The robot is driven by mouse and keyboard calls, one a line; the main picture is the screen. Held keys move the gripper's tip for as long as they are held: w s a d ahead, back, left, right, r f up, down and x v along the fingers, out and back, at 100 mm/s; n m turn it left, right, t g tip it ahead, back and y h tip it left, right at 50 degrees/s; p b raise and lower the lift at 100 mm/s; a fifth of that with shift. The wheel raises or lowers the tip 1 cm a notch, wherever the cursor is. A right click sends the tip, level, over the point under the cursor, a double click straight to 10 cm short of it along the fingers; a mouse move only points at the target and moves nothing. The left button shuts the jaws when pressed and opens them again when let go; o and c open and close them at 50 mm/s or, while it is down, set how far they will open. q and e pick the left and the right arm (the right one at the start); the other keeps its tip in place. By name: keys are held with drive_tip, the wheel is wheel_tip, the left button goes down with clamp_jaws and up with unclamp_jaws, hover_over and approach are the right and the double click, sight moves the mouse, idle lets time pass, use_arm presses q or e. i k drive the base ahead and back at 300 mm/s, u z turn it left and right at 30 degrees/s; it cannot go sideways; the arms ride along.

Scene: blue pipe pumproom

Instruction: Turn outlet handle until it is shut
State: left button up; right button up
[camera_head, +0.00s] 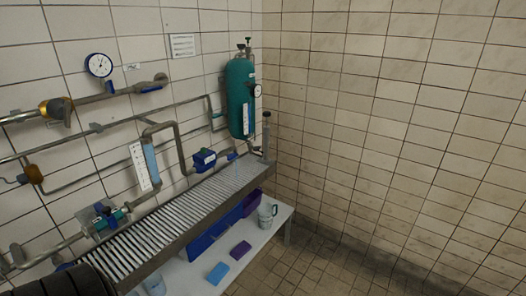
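No handle carries a label that I can read, so I cannot tell which one is the outlet handle. A blue lever (150,88) sits at the right end of the upper wall pipe. A blue valve body (205,160) sits on the lower pipe, left of the green tank (241,98). A small blue piece (232,155) shows on the pipe below the tank. A blue-green valve (108,219) is at the lower left. How far any of them is turned is too small to tell. Neither of my grippers is in view.
A slatted metal rack (160,228) runs along the wall below the pipes. Under it, a white shelf (200,276) holds a blue box (217,232), a jug (267,214) and coloured pads. A round gauge (99,65) is above. Tiled floor (300,265) at right is clear.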

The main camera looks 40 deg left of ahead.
sight(231, 156)
drive_tip(key=z, duration=0.35)
drive_tip(key=i, duration=2.1)
drive_tip(key=u, duration=0.45)
drive_tip(key=i, duration=1.1)
drive_tip(key=u, duration=1.7)
drive_tip(key=i, duration=0.8)
drive_tip(key=u, duration=0.65)
